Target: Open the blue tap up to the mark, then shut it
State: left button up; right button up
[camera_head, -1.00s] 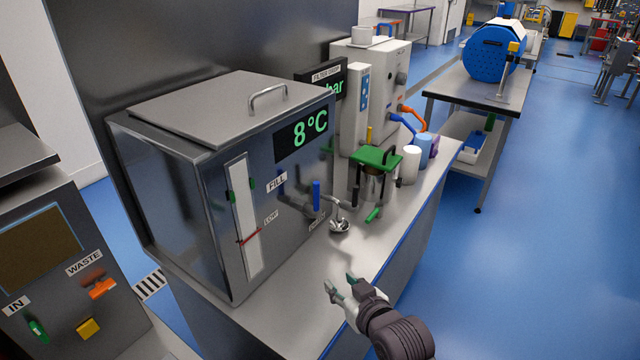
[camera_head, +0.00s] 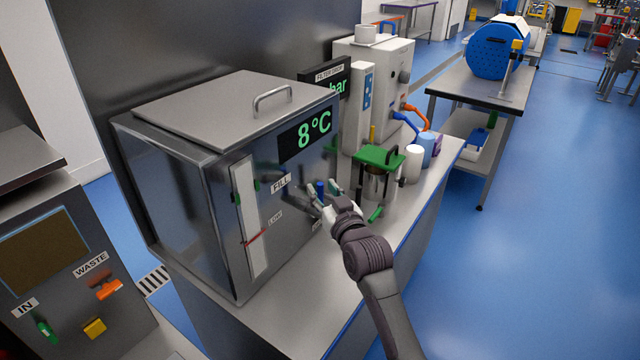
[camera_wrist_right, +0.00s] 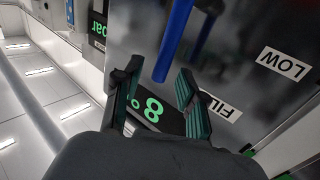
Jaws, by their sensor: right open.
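The blue tap lever (camera_head: 320,187) is on the front of the steel tank (camera_head: 178,185), right of the FILL label (camera_head: 281,183). It is mostly hidden behind my right gripper (camera_head: 323,194). In the right wrist view the blue lever (camera_wrist_right: 174,40) reaches down between the open fingers of my right gripper (camera_wrist_right: 160,86), with a gap showing on each side. The white sight gauge (camera_head: 247,205) carries a red mark (camera_head: 257,236) beside the LOW label. I cannot make out a liquid level in it. My left gripper is not in view.
The tank's display (camera_head: 306,137) reads 8°C. Right of my gripper stand a green-topped device (camera_head: 380,157) and a white cup (camera_head: 413,164) on the steel counter (camera_head: 305,300). A panel with an orange WASTE handle (camera_head: 109,290) is at lower left. The counter's front is clear.

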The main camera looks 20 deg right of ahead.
jog(key=shift+w, duration=1.15)
grip_shut()
